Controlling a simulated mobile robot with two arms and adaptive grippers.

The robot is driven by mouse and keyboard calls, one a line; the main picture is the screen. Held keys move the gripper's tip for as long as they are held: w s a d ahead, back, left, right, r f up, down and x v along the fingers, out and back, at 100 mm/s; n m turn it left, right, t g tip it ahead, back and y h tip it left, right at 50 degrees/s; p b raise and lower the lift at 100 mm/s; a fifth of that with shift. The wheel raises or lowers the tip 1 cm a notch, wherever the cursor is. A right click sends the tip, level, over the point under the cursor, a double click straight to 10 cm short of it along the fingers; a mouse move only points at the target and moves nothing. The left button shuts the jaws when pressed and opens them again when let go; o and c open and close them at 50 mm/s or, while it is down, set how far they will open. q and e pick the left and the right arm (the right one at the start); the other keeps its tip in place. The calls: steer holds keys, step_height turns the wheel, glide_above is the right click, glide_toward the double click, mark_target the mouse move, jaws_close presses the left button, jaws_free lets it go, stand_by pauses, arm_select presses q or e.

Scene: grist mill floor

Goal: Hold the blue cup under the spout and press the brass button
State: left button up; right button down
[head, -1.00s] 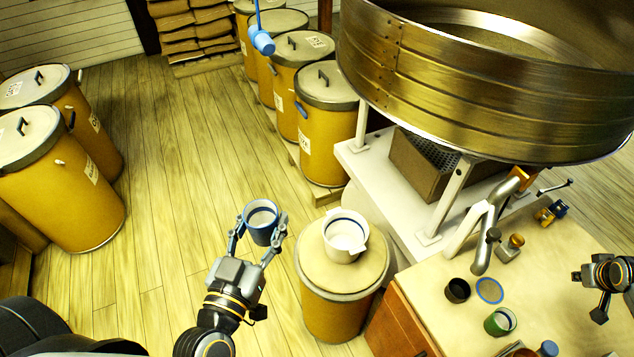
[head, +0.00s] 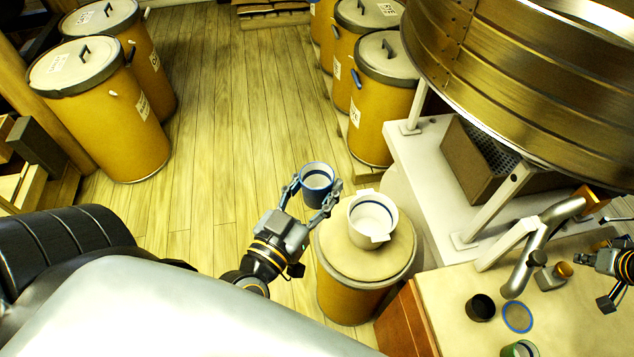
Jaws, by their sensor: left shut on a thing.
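The blue cup (head: 317,180) is upright between the fingers of my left gripper (head: 317,192), which is shut on it. It is held over the floor, left of a drum with a white jug. The grey pipe spout (head: 527,265) comes down over the pale bench at the right. A blue-rimmed disc (head: 517,316) lies on the bench near the spout's lower end. A brass knob (head: 565,270), which looks like the button, sits on a small grey block beside the spout. My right gripper (head: 592,280) is just right of the knob, its fingers apart and empty.
The white jug (head: 372,218) stands on the drum (head: 340,258) between the cup and the bench. A dark cup (head: 480,307) and a green cup (head: 518,349) are on the bench. The large metal hopper (head: 520,80) overhangs the back right.

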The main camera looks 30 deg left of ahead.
mark_target(563, 270)
arm_select(q)
steer(key=shift+f, duration=0.6)
arm_select(e)
steer(key=shift+f, duration=1.3)
arm_select(q)
steer(key=w+d+f+m+g+h, duration=0.1)
steer(key=w+d+f+m+h, duration=0.15)
steer(key=d, duration=0.55)
steer(key=w+d+f+m+h, duration=0.1)
steer(key=d+f+m+h, duration=0.15)
steer(key=d, duration=0.55)
steer(key=w+d+f+m+g+h, duration=0.1)
steer(key=d+f+h, duration=0.25)
steer(key=d, duration=0.45)
steer(key=s+d+f+m+g+h, duration=0.4)
steer(key=d+f+g, duration=0.1)
steer(key=d+f, duration=0.15)
steer(key=s+d+f+m+g+h, duration=0.4)
steer(key=d+f, duration=0.2)
steer(key=f, duration=0.1)
steer(key=shift+w+d, duration=0.8)
steer(key=shift+w, duration=1)
steer(key=shift+w+d, duration=0.8)
steer(key=shift+w, duration=0.95)
steer(key=shift+w+d, duration=0.8)
steer(key=shift+w, duration=1)
